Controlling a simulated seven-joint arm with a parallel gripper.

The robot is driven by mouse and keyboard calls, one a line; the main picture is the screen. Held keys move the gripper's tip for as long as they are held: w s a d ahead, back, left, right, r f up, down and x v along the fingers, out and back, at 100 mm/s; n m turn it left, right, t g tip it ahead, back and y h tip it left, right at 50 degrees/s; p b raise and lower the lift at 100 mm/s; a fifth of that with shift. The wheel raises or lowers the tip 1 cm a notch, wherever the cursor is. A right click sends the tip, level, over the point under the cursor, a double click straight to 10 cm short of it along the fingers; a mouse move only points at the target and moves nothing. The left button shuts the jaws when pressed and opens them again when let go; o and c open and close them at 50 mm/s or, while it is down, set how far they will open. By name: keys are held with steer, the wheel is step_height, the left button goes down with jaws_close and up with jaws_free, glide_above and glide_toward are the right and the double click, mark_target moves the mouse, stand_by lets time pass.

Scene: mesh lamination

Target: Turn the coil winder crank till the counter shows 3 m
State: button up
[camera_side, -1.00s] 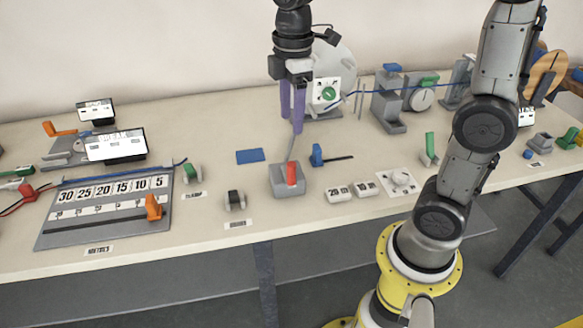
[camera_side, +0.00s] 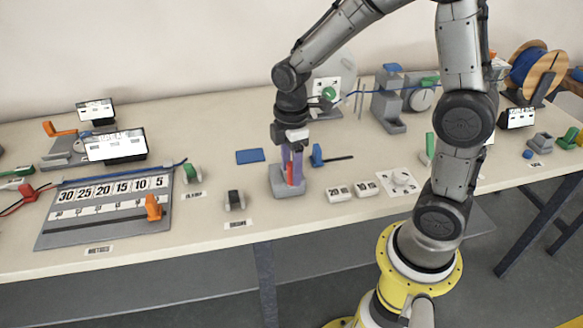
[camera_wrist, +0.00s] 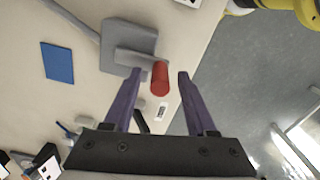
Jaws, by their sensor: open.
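My gripper (camera_side: 291,178) is open and points down, with its purple fingers around a red handle (camera_wrist: 160,78). In the wrist view the red handle shows between the fingertips, with a gap on each side. It sits at the end of a short grey arm on a grey base (camera_side: 289,190). At the back, a large pale disc (camera_side: 330,66) with a white plate and a green knob (camera_side: 329,94) is partly hidden by my arm. Blue cable (camera_side: 365,89) runs from there to the right. I cannot make out a counter reading in metres.
A grey guide stand (camera_side: 389,105) and a round dial (camera_side: 422,97) stand along the cable. A blue cable reel (camera_side: 530,68) is at far right. A blue pad (camera_side: 250,156), a blue tool (camera_side: 317,156) and white number blocks (camera_side: 353,190) lie near the base.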

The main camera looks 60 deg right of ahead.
steer(key=shift+f, duration=0.25)
jaws_close()
steer(key=shift+a+m, duration=0.1)
steer(key=shift+m, duration=0.2)
